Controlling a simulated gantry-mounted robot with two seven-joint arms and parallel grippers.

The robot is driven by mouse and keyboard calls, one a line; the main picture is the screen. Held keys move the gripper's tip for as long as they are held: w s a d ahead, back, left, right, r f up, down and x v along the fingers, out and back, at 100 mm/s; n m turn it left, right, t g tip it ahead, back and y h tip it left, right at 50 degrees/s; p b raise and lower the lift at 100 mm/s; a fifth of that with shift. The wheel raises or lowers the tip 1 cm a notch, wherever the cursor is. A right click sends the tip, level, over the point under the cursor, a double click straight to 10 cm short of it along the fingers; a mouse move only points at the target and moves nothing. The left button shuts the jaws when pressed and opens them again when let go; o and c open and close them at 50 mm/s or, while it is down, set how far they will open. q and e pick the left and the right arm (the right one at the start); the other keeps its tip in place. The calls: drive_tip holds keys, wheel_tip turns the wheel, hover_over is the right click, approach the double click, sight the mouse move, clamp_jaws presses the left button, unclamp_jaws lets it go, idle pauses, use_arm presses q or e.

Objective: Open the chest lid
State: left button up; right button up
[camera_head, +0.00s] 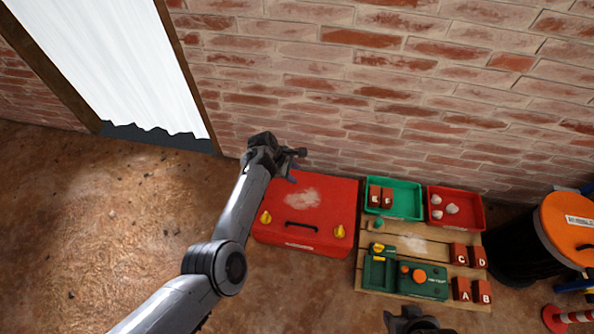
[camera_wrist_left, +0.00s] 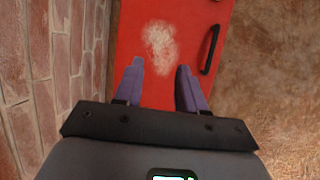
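The red chest (camera_head: 322,205) stands on the floor against the brick wall. Its lid lies flat and looks closed, with a pale worn patch on top. A black handle (camera_head: 301,225) is near its front edge, between two yellow latches (camera_head: 266,217) (camera_head: 339,231). My left gripper (camera_head: 298,165) is above the chest's back left corner, by the wall. In the left wrist view its fingers (camera_wrist_left: 160,68) are apart and empty over the red lid (camera_wrist_left: 190,25), with the black handle (camera_wrist_left: 210,50) to their right. My right gripper (camera_head: 412,320) shows only partly at the bottom edge; its fingers are unclear.
Right of the chest, a wooden pallet (camera_head: 405,236) holds a green device (camera_head: 420,281) and lettered red blocks (camera_head: 461,288). A green tray (camera_head: 410,208) and a red tray (camera_head: 470,213) stand behind. A black drum with an orange top (camera_head: 572,238) is at far right. Floor at left is clear.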

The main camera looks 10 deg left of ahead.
use_arm(q)
drive_tip(key=p+v, duration=0.2)
drive_tip(key=v, duration=0.2)
drive_tip(key=shift+s+a+r+p, duration=0.1)
drive_tip(key=shift+s+r+p, duration=0.05)
drive_tip(key=shift+r+p, duration=0.2)
